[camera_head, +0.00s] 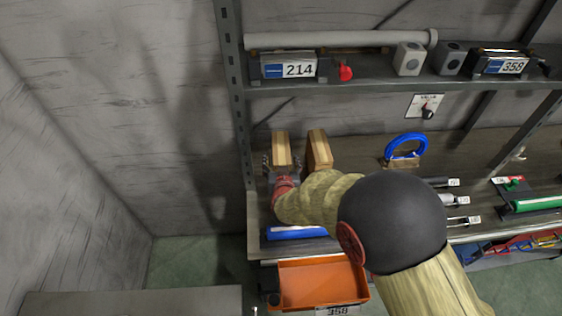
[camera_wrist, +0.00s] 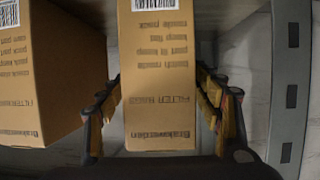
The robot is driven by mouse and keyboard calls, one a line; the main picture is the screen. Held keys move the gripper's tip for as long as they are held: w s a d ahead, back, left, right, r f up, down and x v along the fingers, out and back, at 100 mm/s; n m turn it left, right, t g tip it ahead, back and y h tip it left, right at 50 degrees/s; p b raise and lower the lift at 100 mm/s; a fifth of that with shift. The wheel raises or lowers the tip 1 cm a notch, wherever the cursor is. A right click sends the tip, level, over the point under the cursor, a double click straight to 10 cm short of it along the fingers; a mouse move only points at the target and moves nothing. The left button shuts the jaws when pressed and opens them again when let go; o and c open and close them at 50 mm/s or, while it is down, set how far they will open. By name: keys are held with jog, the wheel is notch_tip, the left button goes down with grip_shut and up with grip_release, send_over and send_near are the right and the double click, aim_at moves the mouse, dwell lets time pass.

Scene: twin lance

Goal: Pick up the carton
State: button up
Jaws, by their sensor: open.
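Two brown cartons stand side by side on the shelf. The left carton (camera_head: 281,146) in the head view is the one at my gripper (camera_head: 283,172). In the wrist view this printed carton (camera_wrist: 158,75), with a barcode label at the top of the picture, stands between my open fingers. The fingers lie along both of its sides, and a gap shows on the right; I cannot tell whether the left finger touches. The second carton (camera_head: 319,150) stands just to the right in the head view, and at the left in the wrist view (camera_wrist: 48,75).
A grey upright post (camera_head: 236,100) stands close to the left of the cartons. An upper shelf (camera_head: 370,80) runs above them. A blue ring-shaped item (camera_head: 407,143) stands farther right. An orange bin (camera_head: 318,282) is below the shelf edge.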

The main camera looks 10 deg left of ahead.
jog(key=shift+c, duration=0.3)
jog(key=c, duration=1.5)
jog(key=shift+r, duration=0.1)
